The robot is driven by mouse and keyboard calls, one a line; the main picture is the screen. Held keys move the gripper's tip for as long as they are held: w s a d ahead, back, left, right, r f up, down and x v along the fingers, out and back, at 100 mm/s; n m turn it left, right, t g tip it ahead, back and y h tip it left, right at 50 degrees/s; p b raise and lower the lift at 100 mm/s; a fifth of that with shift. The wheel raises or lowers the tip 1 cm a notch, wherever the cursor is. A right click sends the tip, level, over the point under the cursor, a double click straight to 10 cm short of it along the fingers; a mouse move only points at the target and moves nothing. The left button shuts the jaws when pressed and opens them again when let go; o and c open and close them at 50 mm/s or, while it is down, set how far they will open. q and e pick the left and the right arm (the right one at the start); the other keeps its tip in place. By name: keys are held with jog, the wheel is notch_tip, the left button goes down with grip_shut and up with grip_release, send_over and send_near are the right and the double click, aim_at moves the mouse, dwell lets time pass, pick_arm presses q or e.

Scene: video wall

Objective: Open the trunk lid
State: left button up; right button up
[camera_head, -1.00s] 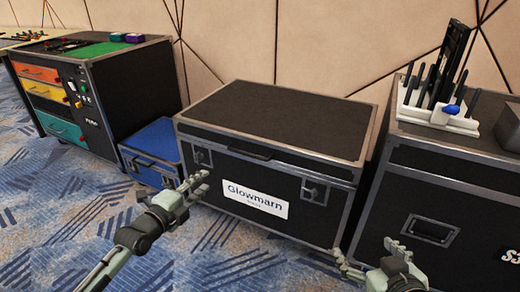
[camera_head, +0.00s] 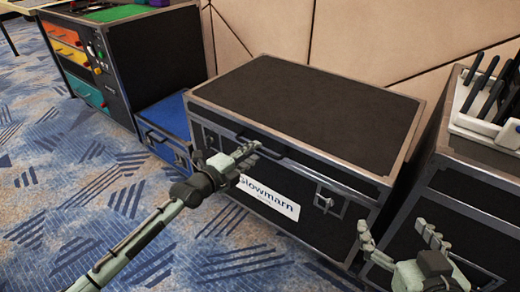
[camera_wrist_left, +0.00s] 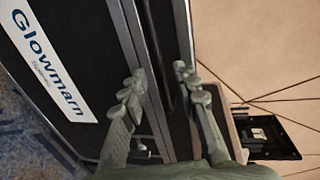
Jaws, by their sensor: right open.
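The black trunk with a "Glowmarn" label (camera_head: 268,198) stands in the middle, its lid (camera_head: 320,100) closed. A dark handle (camera_wrist_left: 157,50) on its front shows between the fingers of my left gripper in the left wrist view (camera_wrist_left: 157,84). In the head view, my left gripper (camera_head: 245,156) is at the front edge of the lid and partly hides the handle and label. Its fingers are apart; I cannot tell if they touch the handle. A latch (camera_head: 328,203) is on the front right. My right gripper (camera_head: 395,232) is open and empty, right of the trunk's front.
A blue case (camera_head: 165,117) stands left of the trunk, with a drawer cabinet (camera_head: 155,70) beyond it. Another black case (camera_head: 470,207) stands close on the right, carrying a white tool holder (camera_head: 470,125). Patterned carpet (camera_head: 70,190) is free at front left.

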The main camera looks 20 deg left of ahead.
aim_at(258, 150)
pick_arm(q)
jog(key=shift+x, duration=1.75)
pick_arm(e)
jog(key=shift+w+a+r+t+y, duration=0.2)
jog(key=shift+a+r+t, duration=0.2)
jog(key=shift+r, duration=0.2)
jog(key=shift+w+a+r+t+y, duration=0.2)
jog(key=shift+a+r+t, duration=0.15)
jog(key=shift+r, duration=0.2)
pick_arm(q)
jog(key=shift+c, duration=0.3)
grip_shut()
